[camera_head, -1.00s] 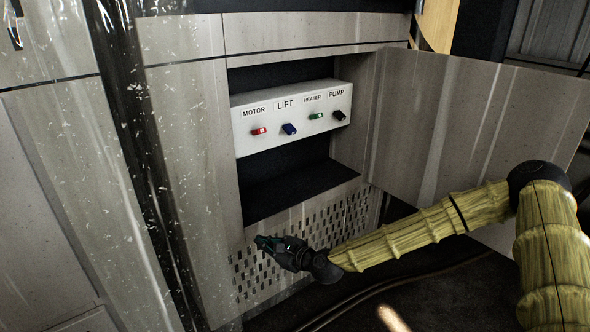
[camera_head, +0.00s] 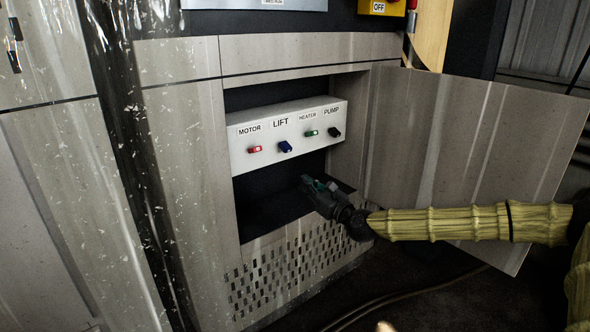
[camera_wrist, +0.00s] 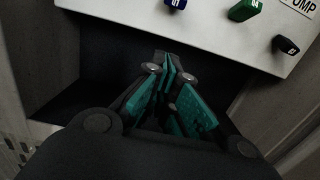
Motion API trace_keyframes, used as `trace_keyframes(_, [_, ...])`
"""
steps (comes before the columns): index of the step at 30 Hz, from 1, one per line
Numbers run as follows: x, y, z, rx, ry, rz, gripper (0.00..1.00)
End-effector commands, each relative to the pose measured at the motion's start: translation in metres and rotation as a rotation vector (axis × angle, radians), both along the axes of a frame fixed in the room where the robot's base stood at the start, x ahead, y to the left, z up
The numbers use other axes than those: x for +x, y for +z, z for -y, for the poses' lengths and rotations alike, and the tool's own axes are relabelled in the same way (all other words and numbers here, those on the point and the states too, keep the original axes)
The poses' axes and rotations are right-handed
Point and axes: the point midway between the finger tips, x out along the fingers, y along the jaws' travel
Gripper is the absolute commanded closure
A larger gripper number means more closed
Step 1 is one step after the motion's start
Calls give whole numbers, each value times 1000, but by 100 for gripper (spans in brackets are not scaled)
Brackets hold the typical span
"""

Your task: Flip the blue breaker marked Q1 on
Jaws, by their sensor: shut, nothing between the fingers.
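A white panel (camera_head: 240,165) inside the open cabinet carries a row of small switches. The blue switch (camera_head: 285,147) sits under the LIFT label, second from the left. Its marking is too small to read as Q1. In the wrist view the blue switch (camera_wrist: 174,3) shows at the top edge, partly cut off. My gripper (camera_head: 308,182) is shut and empty, below the panel and a little right of the blue switch, apart from it. In the wrist view my gripper's green fingertips (camera_wrist: 168,62) meet just below the panel's lower edge.
A red switch (camera_head: 255,149) is left of the blue one; a green switch (camera_head: 311,133) and a black switch (camera_head: 334,132) are to its right. The cabinet door (camera_head: 455,150) stands open at right. A perforated plate (camera_head: 290,275) lies below the opening.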

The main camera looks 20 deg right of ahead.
Motion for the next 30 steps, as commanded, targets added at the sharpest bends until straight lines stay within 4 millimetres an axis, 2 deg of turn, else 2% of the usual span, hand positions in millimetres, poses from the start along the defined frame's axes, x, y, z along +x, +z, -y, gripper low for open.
trace_keyframes(5, [14, 0, -5, -1, 0, 0, 100])
trace_keyframes(23, [92, 7, -34, -2, 1, 2, 100])
trace_keyframes(30, [84, 29, -30, 1, 0, 2, 100])
